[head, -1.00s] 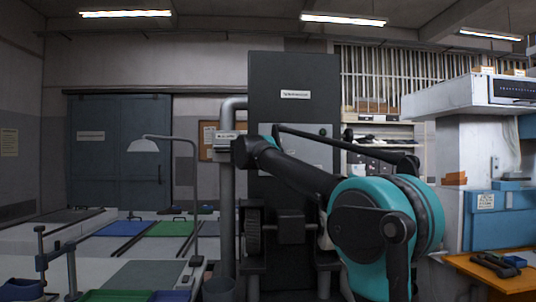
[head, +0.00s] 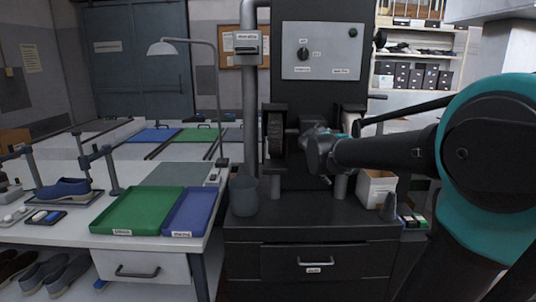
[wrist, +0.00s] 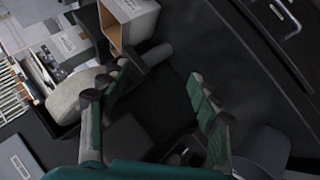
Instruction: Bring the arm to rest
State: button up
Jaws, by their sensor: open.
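My arm (head: 390,152) reaches in from the right in the head view, with its forearm about level and pointing left. My gripper (head: 318,150) is at its end, in front of the black machine cabinet and beside a dark wheel (head: 275,135). The gripper is small and partly hidden by the wrist there. In the wrist view my gripper (wrist: 160,78) shows two green and grey fingers spread apart, with nothing between them but dark surface behind.
A black bench (head: 311,228) with a grey bin (head: 243,195) and an open carton (head: 376,189) lies below the arm. On the left, a white table holds a green tray (head: 138,211), a blue tray (head: 187,212) and a blue shoe (head: 63,188).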

jog(key=s+a+f+m+g+y, duration=0.2)
jog(key=s+f+y, duration=0.1)
jog(key=s+f, duration=0.9)
jog(key=s+a+f+m+g+y, duration=0.1)
jog(key=s+a+f+m+y, duration=0.1)
jog(key=s+f, duration=1)
jog(key=shift+s+a+f+g+y, duration=0.35)
jog(key=shift+s+g+y, duration=0.05)
jog(key=shift+s, duration=0.25)
